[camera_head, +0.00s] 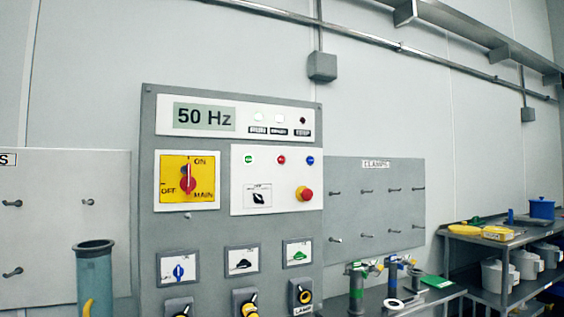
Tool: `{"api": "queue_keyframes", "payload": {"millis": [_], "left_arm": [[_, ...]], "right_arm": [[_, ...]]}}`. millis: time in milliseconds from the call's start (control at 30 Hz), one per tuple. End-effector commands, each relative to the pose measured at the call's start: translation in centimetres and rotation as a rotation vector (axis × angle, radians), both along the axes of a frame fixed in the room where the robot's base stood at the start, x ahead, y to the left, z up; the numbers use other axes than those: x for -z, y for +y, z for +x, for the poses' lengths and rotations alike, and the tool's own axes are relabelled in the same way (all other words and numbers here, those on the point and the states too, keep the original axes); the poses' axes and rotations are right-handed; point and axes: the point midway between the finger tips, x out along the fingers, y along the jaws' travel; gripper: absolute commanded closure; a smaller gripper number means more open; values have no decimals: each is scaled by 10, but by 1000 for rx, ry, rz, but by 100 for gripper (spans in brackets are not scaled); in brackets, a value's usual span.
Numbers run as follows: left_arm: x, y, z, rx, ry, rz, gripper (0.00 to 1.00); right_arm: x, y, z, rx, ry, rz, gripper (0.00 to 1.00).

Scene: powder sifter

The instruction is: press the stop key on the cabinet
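The grey cabinet (232,228) stands upright at the centre left. Its upper white panel has a display (205,117) reading "50 Hz" and three small lamps. The lamp over the right label (303,120), which seems to read STOP, is dark red; the RUN lamp (258,117) looks pale green. The white panel below has small green (249,158), red (281,160) and blue (310,160) buttons; their markings are too small to read. Neither gripper is in view.
A yellow main switch (188,180) is left of the buttons. Several selector knobs line the cabinet's lower part. A blue-grey cylinder (95,280) stands at the lower left. A grey "CLAMPS" board (375,207) and a loaded shelf rack (465,238) are to the right.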

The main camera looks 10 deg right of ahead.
Motion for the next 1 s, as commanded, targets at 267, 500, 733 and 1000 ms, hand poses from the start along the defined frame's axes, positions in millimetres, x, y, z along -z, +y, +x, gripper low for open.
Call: {"api": "queue_keyframes", "payload": {"millis": [267,500,733,1000], "left_arm": [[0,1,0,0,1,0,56],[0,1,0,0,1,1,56],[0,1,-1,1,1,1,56],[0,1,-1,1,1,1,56]], "right_arm": [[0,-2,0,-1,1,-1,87],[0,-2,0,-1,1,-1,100],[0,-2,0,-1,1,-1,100],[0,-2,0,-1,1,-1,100]]}}
